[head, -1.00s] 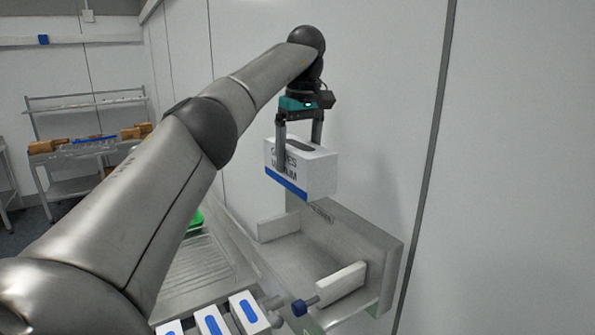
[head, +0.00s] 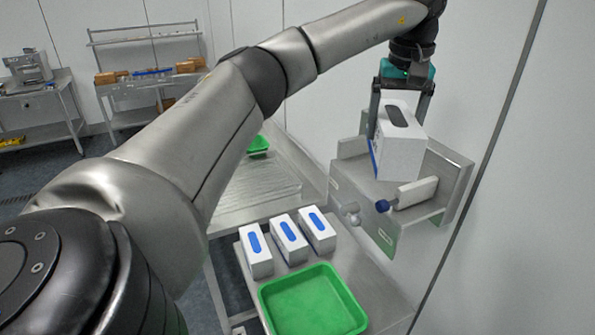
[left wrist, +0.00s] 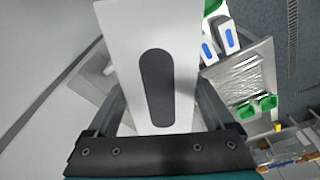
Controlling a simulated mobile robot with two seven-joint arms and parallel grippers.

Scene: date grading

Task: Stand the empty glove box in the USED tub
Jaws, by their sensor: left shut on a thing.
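The glove box (head: 401,157) is white with a dark, empty-looking slot on its top face and a blue band on its side. My left gripper (head: 399,120) is shut on it, one finger on each side, and holds it slightly tilted in front of the wall holder. In the left wrist view the box (left wrist: 120,60) with its dark slot fills the middle between the fingers (left wrist: 160,112). A green tub (head: 356,322) stands on the table at the lower middle, apart from the box. No USED label is readable. My right gripper is out of view.
A metal wall holder (head: 455,190) with white side pieces and a blue knob (head: 383,206) is close behind and below the box. Three white boxes with blue slots (head: 289,240) stand in a row behind the green tub. Another green container (head: 258,146) lies farther back.

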